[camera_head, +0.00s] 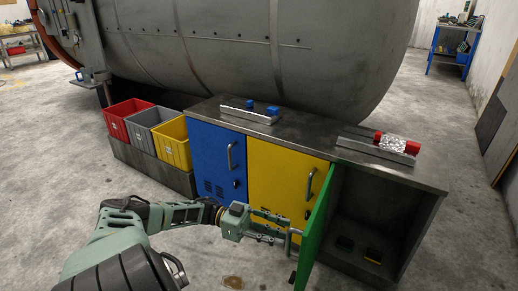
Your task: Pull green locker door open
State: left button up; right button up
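The green locker door (317,238) stands open, swung out from the right-hand compartment toward the left, and is seen nearly edge-on. Its grey handle (289,243) is on the face turned to the left. My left gripper (284,229) reaches in from the left in front of the yellow door. Its two fingers look parted, with the tips close to the handle; I cannot tell whether they touch it. The open compartment (385,215) shows a dark inside with a few small dark objects (373,256) at the bottom. My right gripper is out of view.
Blue (213,158) and yellow (272,180) locker doors are shut. The metal cabinet top (300,142) holds trays with blue and red items. Red, grey and yellow bins (173,143) stand at left. A large grey cylinder is behind. The front floor (230,265) is mostly clear.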

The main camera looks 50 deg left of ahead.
pick_arm(q)
jog(key=v, duration=0.8)
jog(key=shift+s, duration=0.1)
dwell(0.3)
